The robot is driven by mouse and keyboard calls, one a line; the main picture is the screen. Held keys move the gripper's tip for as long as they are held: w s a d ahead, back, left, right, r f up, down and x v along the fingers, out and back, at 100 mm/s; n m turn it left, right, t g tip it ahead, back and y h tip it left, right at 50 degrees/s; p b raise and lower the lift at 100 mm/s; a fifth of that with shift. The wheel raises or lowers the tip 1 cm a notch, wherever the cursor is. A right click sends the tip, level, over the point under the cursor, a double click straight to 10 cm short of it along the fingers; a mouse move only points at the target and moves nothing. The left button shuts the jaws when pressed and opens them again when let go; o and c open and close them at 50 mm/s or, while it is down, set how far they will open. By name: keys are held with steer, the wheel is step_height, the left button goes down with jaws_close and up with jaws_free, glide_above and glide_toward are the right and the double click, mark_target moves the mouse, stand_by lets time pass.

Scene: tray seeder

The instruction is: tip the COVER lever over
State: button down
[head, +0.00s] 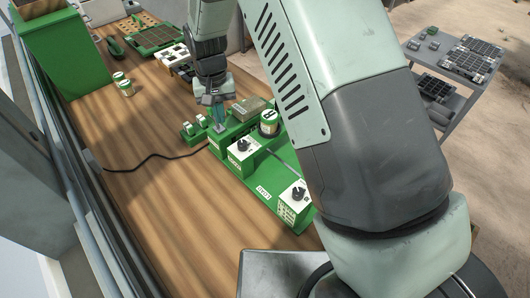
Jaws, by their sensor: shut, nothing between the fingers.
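The green seeder (259,188) stands on the wooden bench, partly hidden behind my arm. It carries white control boxes with dark knobs and small labels that I cannot read. My gripper (218,125) is shut and empty, pointing down at the far left end of the seeder, close to its green top. Whether it touches anything there is too small to tell. Small white-and-green parts (195,124) sit just left of my gripper. I cannot make out which part is the COVER lever; it may be hidden by my gripper.
A small green-and-white can (123,84) stands on the bench (130,210) at the left, with a green bin (68,52) behind it. A black cable (150,158) runs to the seeder. A grey cart (455,80) with trays stands at the right. The front-left bench is mostly clear.

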steer(key=shift+s+d+r, duration=0.1)
steer(key=shift+d+r, duration=0.05)
steer(key=shift+r, duration=0.8)
steer(key=shift+s+d+r, duration=0.1)
steer(key=shift+s+r, duration=0.05)
steer(key=shift+r, duration=0.75)
steer(key=shift+s+d+r, duration=0.1)
steer(key=shift+d+r, duration=0.05)
steer(key=shift+r, duration=0.8)
steer(key=s+d+r+t, duration=0.1)
steer(key=s+d+r, duration=0.1)
steer(key=d+r, duration=0.3)
steer(key=s+d+r+m+t, duration=0.1)
steer(key=s+d+r, duration=0.25)
steer(key=r, duration=0.35)
steer(key=s+d+r+t, duration=0.1)
steer(key=d+r, duration=0.4)
steer(key=r, duration=0.1)
steer(key=s+d+r+t, duration=0.1)
steer(key=s+d+r, duration=0.1)
steer(key=s+d, duration=0.3)
steer(key=s+d+r+m+t, duration=0.1)
steer(key=s+d+r, duration=0.2)
steer(key=s, duration=1)
steer(key=d, duration=0.2)
steer(key=shift+s+d+m+t, duration=0.25)
steer(key=shift+d+m+t, duration=0.05)
steer(key=shift+d, duration=0.1)
